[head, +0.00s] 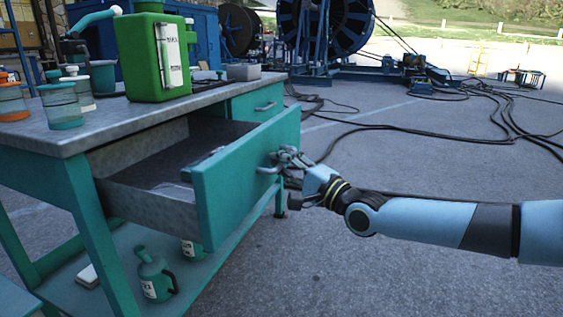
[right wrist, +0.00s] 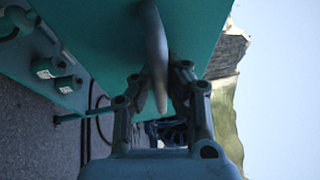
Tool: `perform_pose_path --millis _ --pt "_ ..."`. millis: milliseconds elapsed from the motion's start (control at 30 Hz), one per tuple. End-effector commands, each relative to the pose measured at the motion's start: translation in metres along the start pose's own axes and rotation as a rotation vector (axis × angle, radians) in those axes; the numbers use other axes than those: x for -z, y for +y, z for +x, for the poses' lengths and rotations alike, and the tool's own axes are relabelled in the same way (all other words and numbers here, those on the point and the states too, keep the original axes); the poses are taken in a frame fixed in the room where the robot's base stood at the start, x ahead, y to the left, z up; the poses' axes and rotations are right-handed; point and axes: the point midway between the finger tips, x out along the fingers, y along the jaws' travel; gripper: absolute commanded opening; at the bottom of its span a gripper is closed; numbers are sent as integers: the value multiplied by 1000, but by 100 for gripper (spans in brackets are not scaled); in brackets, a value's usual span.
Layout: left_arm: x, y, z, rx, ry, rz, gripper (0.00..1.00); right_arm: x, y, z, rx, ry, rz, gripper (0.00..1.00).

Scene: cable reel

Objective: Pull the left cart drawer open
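The teal cart (head: 88,138) stands at the left of the head view with a grey worktop. Its left drawer (head: 236,190) is pulled well out, and its grey inside shows with a few small items in it. My right gripper (head: 277,163) is at the drawer's handle (head: 267,169). In the right wrist view the grey handle (right wrist: 154,50) runs between the two fingers of my gripper (right wrist: 158,95). A gap seems to show beside the handle, and I cannot tell whether the fingers press on it. My left gripper is not in view.
A green canister (head: 150,58) and several jars (head: 62,105) stand on the worktop. A second drawer (head: 255,102) at the right is closed. Bottles (head: 156,279) stand on the lower shelf. Black cables (head: 420,127) lie on the floor behind; the floor at front right is clear.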

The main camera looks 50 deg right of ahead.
Motion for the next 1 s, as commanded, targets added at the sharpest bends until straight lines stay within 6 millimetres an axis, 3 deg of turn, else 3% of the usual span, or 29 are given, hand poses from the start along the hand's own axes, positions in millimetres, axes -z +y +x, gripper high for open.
perform_pose_path --millis 33,200,567,1000 --pt "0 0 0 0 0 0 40 0 4 -2 -8 2 2 14" --pt "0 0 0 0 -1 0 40 0 2 -1 -4 1 0 36" --pt "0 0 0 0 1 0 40 0 1 -7 -3 -1 -3 36" --pt "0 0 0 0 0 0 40 0 2 -96 -7 0 -1 36"
